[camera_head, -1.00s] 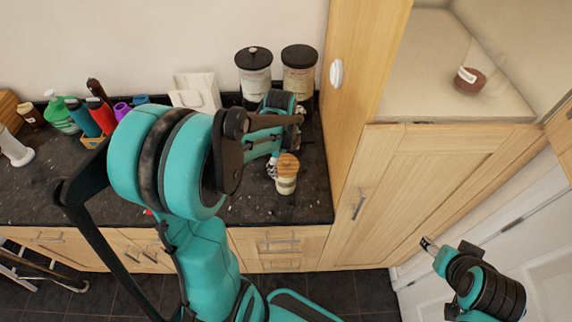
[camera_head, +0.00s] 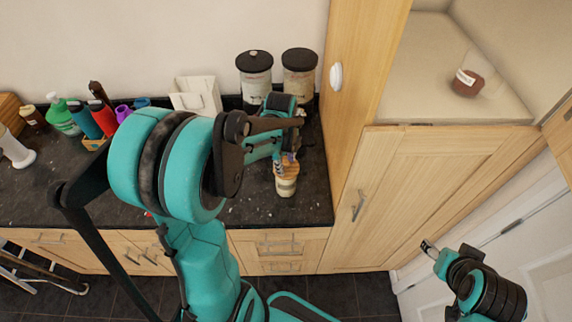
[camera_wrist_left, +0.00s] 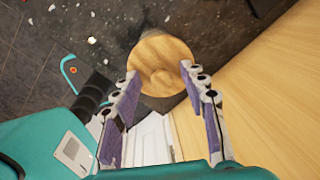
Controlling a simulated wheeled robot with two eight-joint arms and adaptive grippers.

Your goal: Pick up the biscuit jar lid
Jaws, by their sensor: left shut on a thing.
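The biscuit jar (camera_head: 286,188) stands upright on the dark counter near its front edge, close to the tall wooden cabinet. Its round wooden lid (camera_head: 287,171) is on top, partly hidden by my left gripper (camera_head: 286,162). In the left wrist view the lid (camera_wrist_left: 160,54) sits between the tips of the left gripper (camera_wrist_left: 159,76), one finger on each side. The left gripper is shut on the lid, which still appears seated on the jar. The tip of my right gripper (camera_head: 429,248) shows small at the lower right, away from the counter; its jaw state is unclear.
Two dark-lidded canisters (camera_head: 255,79) stand behind at the wall. A white block-like holder (camera_head: 195,97) and several bottles (camera_head: 63,117) are farther left. The tall cabinet (camera_head: 350,120) bounds the counter on the right. The counter just left of the jar is clear.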

